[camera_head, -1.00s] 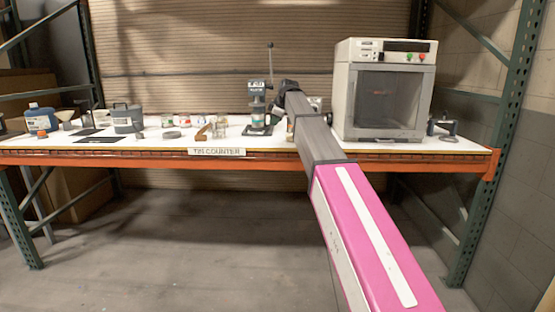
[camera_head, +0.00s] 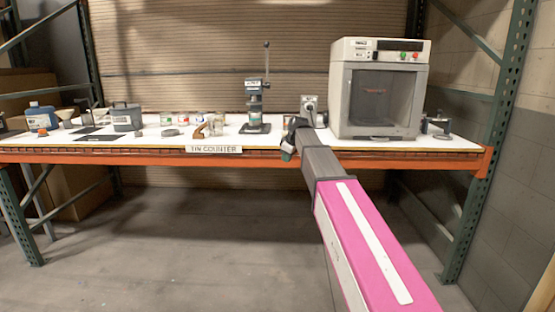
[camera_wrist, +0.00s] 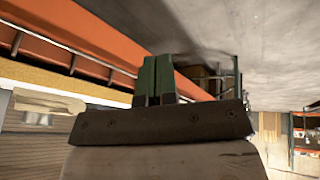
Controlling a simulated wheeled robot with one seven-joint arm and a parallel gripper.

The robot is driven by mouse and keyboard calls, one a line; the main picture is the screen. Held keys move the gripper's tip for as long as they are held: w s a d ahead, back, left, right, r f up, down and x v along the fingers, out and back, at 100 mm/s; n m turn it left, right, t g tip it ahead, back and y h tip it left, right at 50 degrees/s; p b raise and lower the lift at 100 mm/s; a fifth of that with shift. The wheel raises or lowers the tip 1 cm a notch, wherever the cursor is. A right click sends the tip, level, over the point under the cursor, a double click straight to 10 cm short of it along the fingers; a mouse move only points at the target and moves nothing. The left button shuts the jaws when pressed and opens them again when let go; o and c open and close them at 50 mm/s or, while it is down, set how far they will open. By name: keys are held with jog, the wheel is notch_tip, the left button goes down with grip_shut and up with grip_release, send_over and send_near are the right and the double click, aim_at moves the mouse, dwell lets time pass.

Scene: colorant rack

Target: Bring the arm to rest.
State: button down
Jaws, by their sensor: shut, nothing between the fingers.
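My arm reaches forward from the lower right in the head view. My gripper (camera_head: 287,153) is at its far end, small and dark, by the counter's front edge, right of the "TIN COUNTER" label. In the wrist view, the two green fingers (camera_wrist: 156,66) of my gripper are together, with nothing held between them. The counter's orange front beam (camera_wrist: 75,50) runs diagonally at the upper left of that view, and grey floor shows at the upper right.
The white counter (camera_head: 200,147) carries a boxy machine (camera_head: 377,90) at right, a lever press (camera_head: 256,110), a small grey device (camera_head: 309,108), and cans and bottles at left. A green rack post (camera_head: 490,140) stands at right. The floor (camera_head: 180,240) before the counter is clear.

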jog(key=s+d+f+m+g+h, duration=0.1)
jog(key=s+d+f+m, duration=0.3)
jog(key=s+f, duration=0.7)
jog(key=s+d+f+m+g+h, duration=0.1)
jog(key=s+d+f+m, duration=0.3)
jog(key=s+f, duration=0.7)
jog(key=s+d+f+m+g+h, duration=0.1)
jog(key=s+d+f+m+g, duration=0.1)
jog(key=s+d+f+m, duration=0.2)
jog(key=s+d+f, duration=0.3)
jog(key=s+f, duration=0.4)
jog(key=s, duration=0.1)
jog(key=shift+s+m, duration=0.3)
